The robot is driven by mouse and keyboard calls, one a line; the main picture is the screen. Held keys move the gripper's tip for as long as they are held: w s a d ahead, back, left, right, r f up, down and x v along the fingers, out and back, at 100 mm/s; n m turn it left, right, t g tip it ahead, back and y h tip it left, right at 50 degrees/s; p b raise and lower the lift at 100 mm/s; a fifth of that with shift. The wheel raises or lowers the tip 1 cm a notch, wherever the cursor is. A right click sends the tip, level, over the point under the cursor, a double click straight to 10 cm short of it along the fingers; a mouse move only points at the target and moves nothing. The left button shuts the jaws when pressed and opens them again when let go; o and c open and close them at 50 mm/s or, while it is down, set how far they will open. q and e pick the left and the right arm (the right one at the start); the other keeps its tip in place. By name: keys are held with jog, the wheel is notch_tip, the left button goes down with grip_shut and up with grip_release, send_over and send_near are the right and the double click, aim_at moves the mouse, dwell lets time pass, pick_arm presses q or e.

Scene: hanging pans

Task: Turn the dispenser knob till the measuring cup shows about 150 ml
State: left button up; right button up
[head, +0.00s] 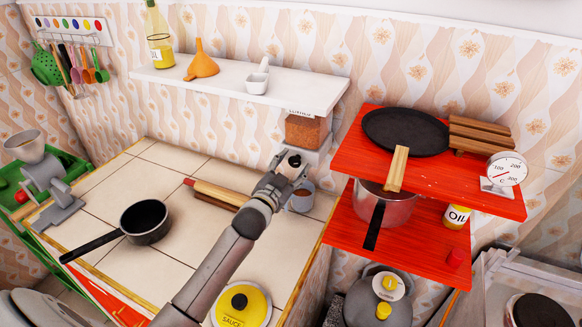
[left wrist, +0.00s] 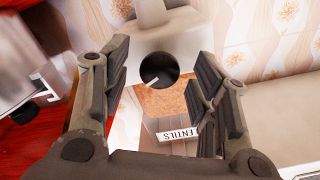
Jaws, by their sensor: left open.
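The lentil dispenser (head: 305,132) hangs under the white shelf, with orange-brown lentils behind its clear front. In the left wrist view its label (left wrist: 188,134) reads upside down. My left gripper (head: 292,160) is in front of the dispenser's base. Its open fingers (left wrist: 163,62) appear on either side of the knob; contact cannot be seen. The measuring cup (head: 302,199) stands below, partly hidden by my gripper; its level is unreadable.
A rolling pin (head: 213,193), a dark pan (head: 144,221) and a yellow sauce lid (head: 241,305) are on the tiled counter. The red shelves (head: 430,183) with a pot (head: 384,208) and scale-like dial (head: 504,170) stand close to the right.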

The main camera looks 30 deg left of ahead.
pick_arm(q)
jog(key=shift+s, duration=0.1)
jog(key=s, duration=1.2)
jog(key=shift+d, duration=0.3)
jog(key=shift+w, duration=0.1)
